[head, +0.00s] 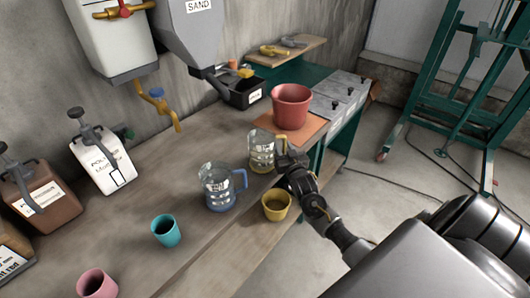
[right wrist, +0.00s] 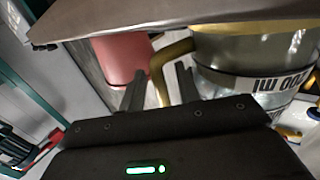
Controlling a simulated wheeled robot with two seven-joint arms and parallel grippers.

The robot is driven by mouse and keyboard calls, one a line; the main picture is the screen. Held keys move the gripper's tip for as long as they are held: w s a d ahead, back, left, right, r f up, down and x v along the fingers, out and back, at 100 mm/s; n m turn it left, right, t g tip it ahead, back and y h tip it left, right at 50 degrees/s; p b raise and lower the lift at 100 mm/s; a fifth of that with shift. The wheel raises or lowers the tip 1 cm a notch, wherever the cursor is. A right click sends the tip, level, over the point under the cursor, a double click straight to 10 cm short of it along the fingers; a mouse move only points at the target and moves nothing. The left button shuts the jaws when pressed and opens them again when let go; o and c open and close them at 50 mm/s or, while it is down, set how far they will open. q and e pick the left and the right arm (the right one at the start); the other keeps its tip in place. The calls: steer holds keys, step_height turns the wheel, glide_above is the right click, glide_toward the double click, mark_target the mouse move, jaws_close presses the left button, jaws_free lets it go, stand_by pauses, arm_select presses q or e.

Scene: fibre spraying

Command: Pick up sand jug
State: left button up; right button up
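A clear jug with a yellow handle and yellow base (head: 261,152) stands upright on the wooden bench. It shows upside down, with a white printed band, in the right wrist view (right wrist: 250,60). My right gripper (head: 286,158) is at the handle side of this jug. In the right wrist view its two fingers (right wrist: 161,90) are apart, with the yellow handle (right wrist: 160,68) showing between them. I cannot see contact on the handle. A similar clear jug with a blue handle (head: 217,187) stands to its left. My left gripper is not in view.
A yellow cup (head: 276,206) stands close below my right wrist. A red pot (head: 291,107) sits behind the jug. A teal cup (head: 166,231) and a pink cup (head: 97,284) stand nearer. The sand hopper (head: 196,30) hangs over the bench's back.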

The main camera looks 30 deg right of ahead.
jaws_close()
steer(key=shift+r, duration=0.2)
stand_by(0.3)
steer(key=shift+r+b, duration=0.75)
steer(key=shift+r, duration=4)
